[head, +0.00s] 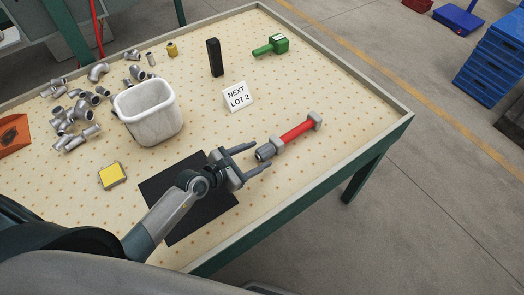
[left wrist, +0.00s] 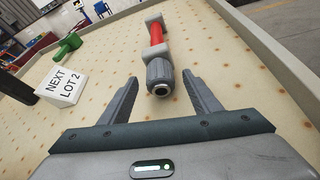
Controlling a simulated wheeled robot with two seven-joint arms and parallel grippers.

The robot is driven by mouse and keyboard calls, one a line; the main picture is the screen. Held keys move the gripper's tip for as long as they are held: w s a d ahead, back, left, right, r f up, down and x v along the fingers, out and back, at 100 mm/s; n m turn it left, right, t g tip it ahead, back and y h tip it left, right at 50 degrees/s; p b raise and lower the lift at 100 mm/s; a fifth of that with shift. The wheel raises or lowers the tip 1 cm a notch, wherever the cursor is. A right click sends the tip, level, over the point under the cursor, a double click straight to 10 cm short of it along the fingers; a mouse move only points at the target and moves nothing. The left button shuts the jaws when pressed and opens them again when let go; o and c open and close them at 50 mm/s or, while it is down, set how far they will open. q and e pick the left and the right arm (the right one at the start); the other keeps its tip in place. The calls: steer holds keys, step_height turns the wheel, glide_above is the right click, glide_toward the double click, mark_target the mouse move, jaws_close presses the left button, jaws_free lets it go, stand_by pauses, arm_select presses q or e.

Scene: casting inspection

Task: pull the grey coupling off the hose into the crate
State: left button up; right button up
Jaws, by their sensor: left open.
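The grey coupling (head: 265,152) sits on the near end of the red hose (head: 297,132), which lies on the table between two light grey end blocks. In the left wrist view the coupling (left wrist: 159,77) is ribbed, with a dark round opening facing me, and the hose (left wrist: 156,34) runs away behind it. My left gripper (head: 256,157) is open, with its fingers pointing at the coupling. In the left wrist view its fingertips (left wrist: 159,80) are on either side of the coupling, apart from it. The crate is likely the white bin (head: 149,112) at the left. My right gripper is not in view.
Several metal pipe fittings (head: 75,115) lie at the left. A yellow square (head: 112,175) and black mat (head: 215,205) lie near the arm.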

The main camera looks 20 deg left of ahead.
arm_select(q)
steer(key=shift+x, duration=1.5)
steer(key=shift+c, duration=0.3)
steer(key=c, duration=1.2)
